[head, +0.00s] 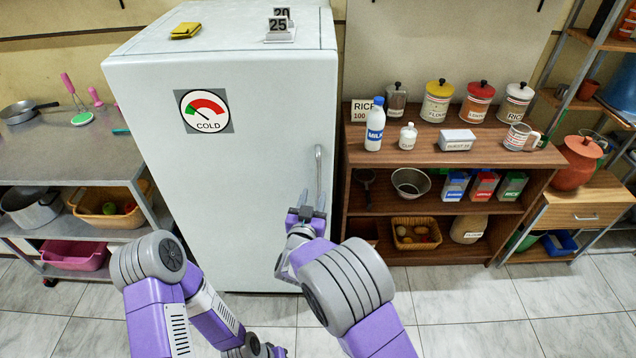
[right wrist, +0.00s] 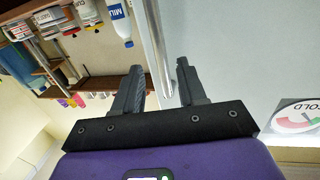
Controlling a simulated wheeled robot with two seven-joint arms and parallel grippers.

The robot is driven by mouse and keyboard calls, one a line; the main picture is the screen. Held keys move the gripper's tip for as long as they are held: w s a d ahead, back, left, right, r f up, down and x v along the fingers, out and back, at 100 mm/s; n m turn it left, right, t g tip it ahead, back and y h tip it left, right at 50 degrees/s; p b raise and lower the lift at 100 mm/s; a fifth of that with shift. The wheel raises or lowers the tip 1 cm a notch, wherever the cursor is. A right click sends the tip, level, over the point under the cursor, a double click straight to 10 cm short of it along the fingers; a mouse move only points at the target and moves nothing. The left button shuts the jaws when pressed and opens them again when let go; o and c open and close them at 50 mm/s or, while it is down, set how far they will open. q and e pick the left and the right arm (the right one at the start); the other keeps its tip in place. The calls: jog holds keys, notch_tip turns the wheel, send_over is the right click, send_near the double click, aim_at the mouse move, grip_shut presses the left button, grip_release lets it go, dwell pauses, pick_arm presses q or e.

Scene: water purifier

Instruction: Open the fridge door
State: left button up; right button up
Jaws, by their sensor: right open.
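The white fridge (head: 250,130) stands in the middle of the head view with its door closed. Its vertical silver handle (head: 319,176) is near the front's right edge; it also shows in the right wrist view (right wrist: 157,55). My right gripper (head: 312,196) is open at the handle's lower end. In the right wrist view the handle's end appears between the two spread fingers (right wrist: 160,78), with a gap to each; contact cannot be told. My left arm is folded at the lower left, and its fingers are not visible.
A wooden shelf (head: 445,158) with jars, a milk bottle (head: 375,125) and boxes stands close right of the fridge. A metal table (head: 70,150) stands to the left. The tiled floor (head: 480,300) at the front right is clear.

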aim_at(318, 183)
jog(key=w, duration=0.3)
jog(key=w+d+b, duration=0.1)
jog(key=w, duration=0.3)
jog(key=shift+w+d, duration=0.15)
jog(key=shift+d, duration=0.05)
jog(key=shift+c, duration=0.2)
grip_shut()
